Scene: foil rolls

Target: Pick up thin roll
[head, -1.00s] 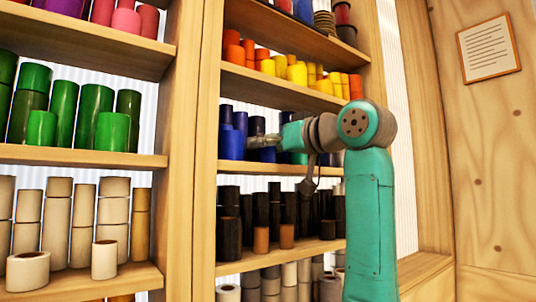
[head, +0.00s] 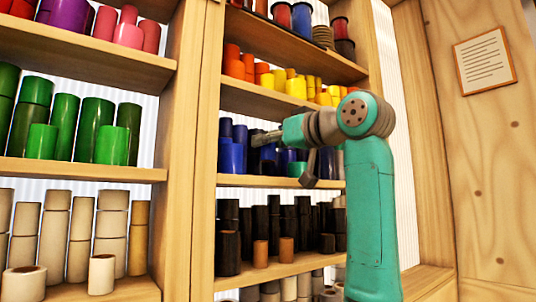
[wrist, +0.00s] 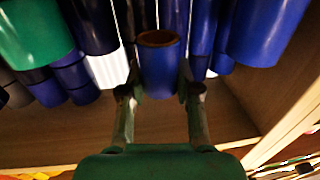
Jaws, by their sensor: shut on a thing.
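My gripper (wrist: 160,95) is shut on a thin blue roll (wrist: 160,70) in the wrist view. The roll's open brown-cored end faces the camera, and one finger lies on each side of it. In the head view my gripper (head: 262,138) is at the front of the blue rolls (head: 236,158), above the front edge of their shelf. The held roll cannot be told apart from the others there. Whether it touches its neighbours is unclear.
Other blue rolls (wrist: 265,35) and a green one (wrist: 35,35) stand close around the held roll. A shelf of orange and yellow rolls (head: 295,85) is above. Black rolls (head: 260,220) stand on the shelf below. A wooden upright (head: 190,150) is to the left.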

